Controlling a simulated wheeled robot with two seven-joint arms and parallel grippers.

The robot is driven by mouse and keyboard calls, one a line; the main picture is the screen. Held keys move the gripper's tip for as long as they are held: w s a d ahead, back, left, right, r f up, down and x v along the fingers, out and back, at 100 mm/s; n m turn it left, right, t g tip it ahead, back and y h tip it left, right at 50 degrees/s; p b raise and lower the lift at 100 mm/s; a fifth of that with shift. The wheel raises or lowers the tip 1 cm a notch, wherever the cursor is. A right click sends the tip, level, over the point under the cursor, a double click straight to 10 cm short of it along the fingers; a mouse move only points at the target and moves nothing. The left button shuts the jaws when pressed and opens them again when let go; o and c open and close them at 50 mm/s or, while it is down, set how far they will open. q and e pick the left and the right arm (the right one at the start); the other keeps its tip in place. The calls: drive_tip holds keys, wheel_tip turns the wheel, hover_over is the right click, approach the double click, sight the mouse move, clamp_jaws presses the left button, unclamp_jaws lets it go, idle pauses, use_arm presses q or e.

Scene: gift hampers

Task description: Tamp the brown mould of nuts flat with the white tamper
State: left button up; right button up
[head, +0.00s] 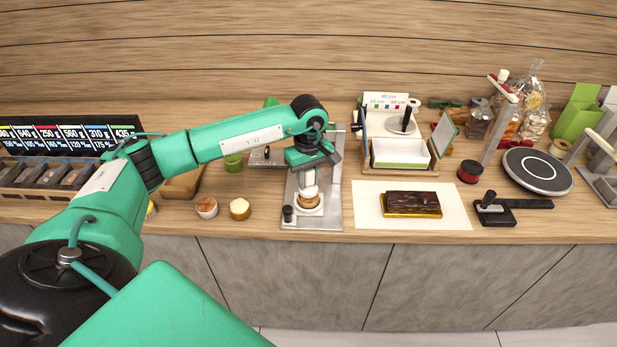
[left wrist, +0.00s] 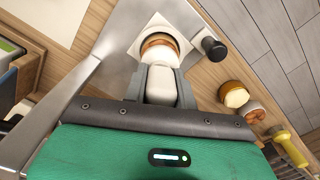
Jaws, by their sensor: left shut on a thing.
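My left gripper (head: 309,176) reaches down over the steel plate and is shut on the white tamper (head: 309,191). In the left wrist view the white tamper (left wrist: 162,86) stands between the fingers of the gripper (left wrist: 160,84). The brown mould (head: 309,204) sits on the metal stand directly under the tamper, and its rim also shows in the left wrist view (left wrist: 158,40). The tamper's lower end is at the mould's opening. I cannot tell whether it presses on the nuts, which are hidden. My right gripper is out of view.
A black knob (head: 287,213) stands at the metal stand's (head: 333,215) front left corner. Two small round moulds (head: 240,208) (head: 207,207) stand to the left. A chocolate-coloured slab (head: 411,204) lies on white paper (head: 366,215) to the right. A white open box (head: 400,153) stands behind it.

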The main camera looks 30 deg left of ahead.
use_arm(q)
drive_tip(key=shift+f+b, duration=0.4)
drive_tip(key=shift+f, duration=0.05)
drive_tip(key=shift+f+b, duration=0.45)
drive_tip(key=shift+f, duration=0.05)
drive_tip(key=shift+r, duration=0.1)
idle(0.4)
drive_tip(key=shift+r+p, duration=0.3)
drive_tip(key=shift+r, duration=1.15)
drive_tip(key=shift+f, duration=0.15)
drive_tip(key=shift+f+b, duration=0.5)
drive_tip(key=shift+b, duration=0.05)
